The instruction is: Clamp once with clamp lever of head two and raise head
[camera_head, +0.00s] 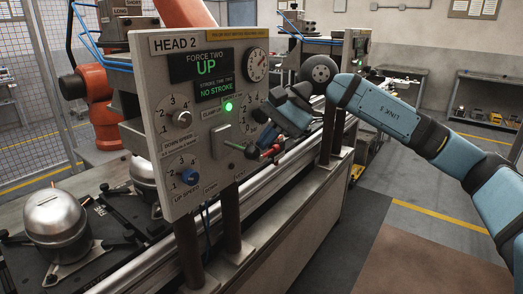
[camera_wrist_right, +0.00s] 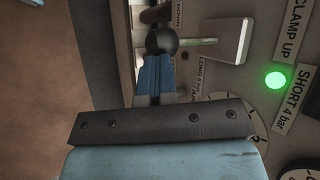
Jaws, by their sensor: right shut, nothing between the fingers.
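The HEAD 2 panel (camera_head: 208,110) stands upright at the middle left of the head view. Its displays read UP and NO STROKE, and a green lamp is lit. The clamp lever (camera_head: 235,146) sticks out to the right from a grey plate on the panel. In the right wrist view the lever (camera_wrist_right: 192,42) is a pale rod from that plate, ending in a dark ball knob. My right gripper (camera_head: 262,142) is shut and empty, beside the lever's knob. Its blue fingers (camera_wrist_right: 155,68) end at the knob; whether they touch it I cannot tell. My left gripper is out of view.
A silver compressor (camera_head: 56,222) sits on a dark pallet at the lower left. A metal rail runs along the bench (camera_head: 300,195) under the panel. The floor right of the bench is clear.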

